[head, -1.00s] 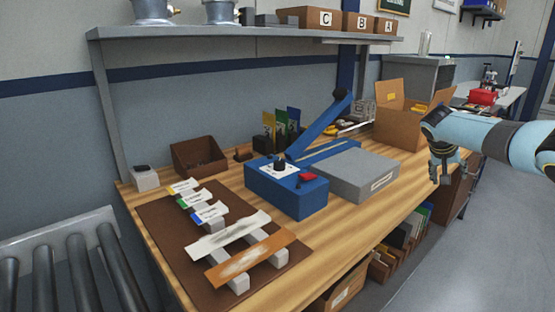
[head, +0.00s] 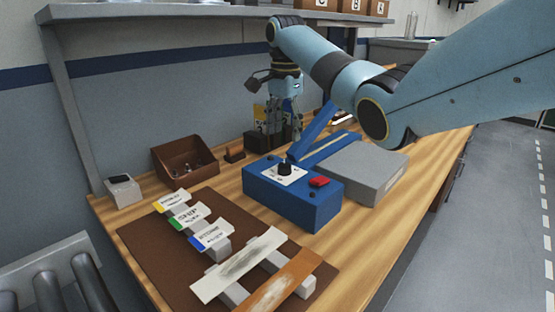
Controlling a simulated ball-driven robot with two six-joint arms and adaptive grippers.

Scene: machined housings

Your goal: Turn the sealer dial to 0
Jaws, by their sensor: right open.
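The blue sealer (head: 300,200) stands on the wooden bench near the middle of the head view, with its blue arm raised behind. On its top is a white plate with a black dial (head: 284,168); the scale marks are too small to read. A red switch (head: 319,182) sits to the right of the dial. My right gripper (head: 286,136) points down behind and above the dial, apart from it, in front of the upright coloured cards. Its fingers are open and hold nothing I can see. My left gripper is out of view.
A grey block (head: 360,168) lies right of the sealer. A brown mat (head: 150,240) with labelled tags and two strips lies in front. A brown bin (head: 184,160) and a small white box (head: 124,191) stand at left. A shelf (head: 180,13) runs above the bench.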

